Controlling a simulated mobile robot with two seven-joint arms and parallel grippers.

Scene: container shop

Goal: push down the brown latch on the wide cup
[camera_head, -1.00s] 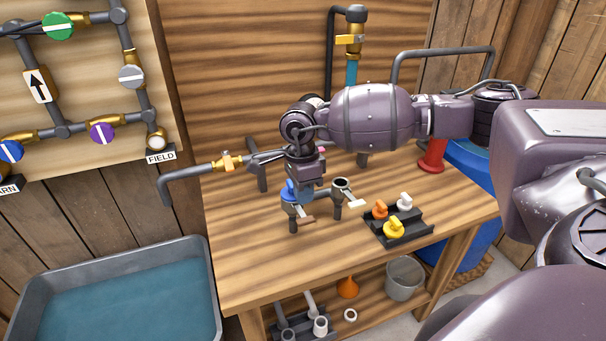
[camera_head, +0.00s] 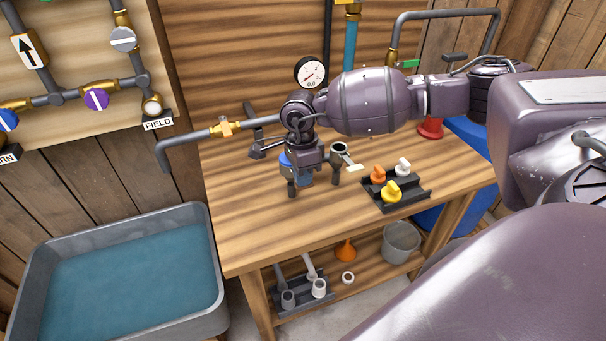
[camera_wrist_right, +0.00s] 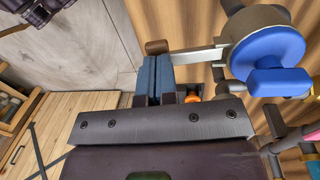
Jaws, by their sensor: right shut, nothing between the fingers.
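The wide cup (camera_head: 292,185) stands on the bench, mostly hidden behind my right gripper in the head view. In the right wrist view its round body with a blue plug (camera_wrist_right: 265,50) shows at the upper right. A metal lever (camera_wrist_right: 198,56) runs from it to the brown latch (camera_wrist_right: 157,46). My right gripper (camera_head: 305,178) is shut and empty. In the right wrist view its blue fingers (camera_wrist_right: 160,78) are right at the brown latch end; I cannot tell whether they touch. The brown latch is hidden in the head view. My left gripper is not in view.
A narrower cup (camera_head: 338,148) with a cream latch (camera_head: 354,167) stands just right of the gripper. A black rack (camera_head: 410,197) with orange, white and yellow plugs lies further right. A pipe with a brass valve (camera_head: 224,128) runs at the left. The bench front is clear.

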